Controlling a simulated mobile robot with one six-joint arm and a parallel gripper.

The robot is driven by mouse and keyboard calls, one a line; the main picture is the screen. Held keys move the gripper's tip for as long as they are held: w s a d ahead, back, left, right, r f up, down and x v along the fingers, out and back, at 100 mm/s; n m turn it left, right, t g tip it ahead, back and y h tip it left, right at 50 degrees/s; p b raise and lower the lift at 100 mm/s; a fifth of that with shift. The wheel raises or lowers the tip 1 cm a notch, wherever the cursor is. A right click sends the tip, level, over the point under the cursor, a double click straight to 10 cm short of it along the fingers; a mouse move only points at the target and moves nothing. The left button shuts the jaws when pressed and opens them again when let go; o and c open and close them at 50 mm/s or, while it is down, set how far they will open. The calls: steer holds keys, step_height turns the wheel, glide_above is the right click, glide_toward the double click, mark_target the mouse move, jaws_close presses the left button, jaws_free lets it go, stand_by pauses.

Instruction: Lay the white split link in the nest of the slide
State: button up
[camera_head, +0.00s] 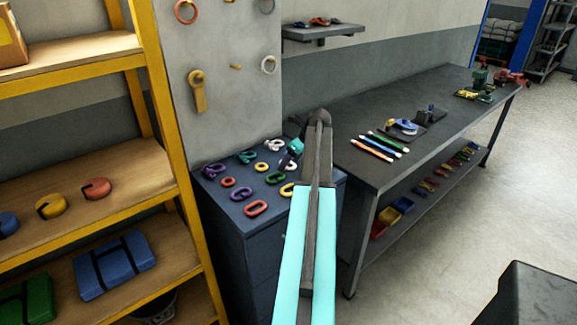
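A white split link (275,145) lies at the back of the dark blue cabinet top, among several coloured links. My arm reaches up from the bottom of the view and bends down over the right part of the cabinet top. My gripper (289,162) is small and partly hidden there, just right of and in front of the white link. A pale thing shows at it, but I cannot tell whether it is held. On the grey bench, a blue and white fixture (403,127) sits on a dark plate. I cannot tell whether it is the slide, and no nest can be made out.
The cabinet top (222,209) holds red, green, purple and yellow links. Coloured sticks (376,148) lie on the bench (375,178), with a green and red device (480,80) at its far end. A yellow shelf rack (165,100) stands left. A dark box (540,295) is at lower right.

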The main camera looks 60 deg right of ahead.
steer(key=c, duration=1.5)
steer(key=shift+r, duration=0.1)
jaws_close()
steer(key=shift+r+b, duration=0.35)
steer(key=shift+r, duration=0.35)
steer(key=shift+r+b, duration=0.35)
steer(key=shift+r, duration=0.5)
steer(key=s+b, duration=0.1)
steer(key=s, duration=0.4)
steer(key=s+r+b, duration=0.1)
steer(key=s, duration=0.4)
steer(key=s+b, duration=0.1)
steer(key=s, duration=0.5)
steer(key=shift+a+r, duration=0.15)
steer(key=shift+r, duration=0.2)
